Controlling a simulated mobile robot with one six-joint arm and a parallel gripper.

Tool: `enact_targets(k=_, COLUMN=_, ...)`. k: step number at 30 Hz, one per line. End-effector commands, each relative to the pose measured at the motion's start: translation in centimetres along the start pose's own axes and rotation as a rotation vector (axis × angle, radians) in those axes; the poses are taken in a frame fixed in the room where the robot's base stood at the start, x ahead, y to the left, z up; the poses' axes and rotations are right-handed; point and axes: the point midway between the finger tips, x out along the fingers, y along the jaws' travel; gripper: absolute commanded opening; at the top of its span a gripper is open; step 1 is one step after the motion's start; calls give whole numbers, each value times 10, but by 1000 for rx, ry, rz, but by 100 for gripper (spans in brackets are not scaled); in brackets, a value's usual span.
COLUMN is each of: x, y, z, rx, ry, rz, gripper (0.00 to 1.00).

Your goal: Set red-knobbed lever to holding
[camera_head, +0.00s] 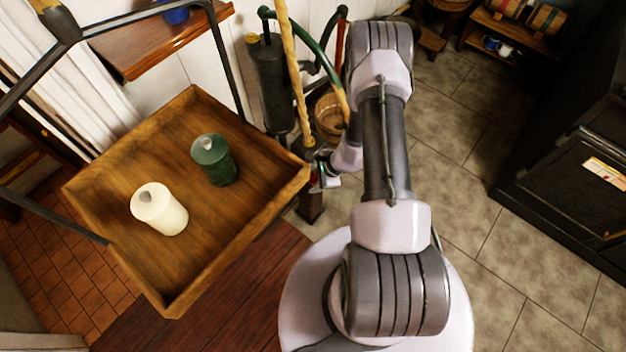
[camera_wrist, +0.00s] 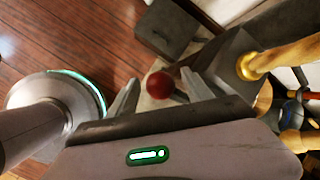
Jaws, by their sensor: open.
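The red knob (camera_wrist: 159,85) of the lever shows in the wrist view, between the two open fingers of my gripper (camera_wrist: 162,84). I cannot tell whether either finger touches it. The lever's shaft is mostly hidden, and no position marking is readable. In the head view my gripper (camera_head: 326,168) is low beside a small dark post (camera_head: 311,207), partly behind my arm. The red knob cannot be made out in that view.
Tiled floor (camera_head: 455,130) at right is clear.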

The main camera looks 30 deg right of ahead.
Motion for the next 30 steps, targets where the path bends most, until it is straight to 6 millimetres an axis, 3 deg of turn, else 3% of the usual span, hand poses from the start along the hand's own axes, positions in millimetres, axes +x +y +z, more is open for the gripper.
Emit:
enact_targets(k=9, x=4, y=0, z=0, rx=0, ry=0, rz=0, gripper=59)
enact_targets(k=18, x=4, y=0, z=0, rx=0, ry=0, rz=0, gripper=2)
enact_targets(k=30, x=2, y=0, z=4, rx=6, ry=-13, rz=10, gripper=0)
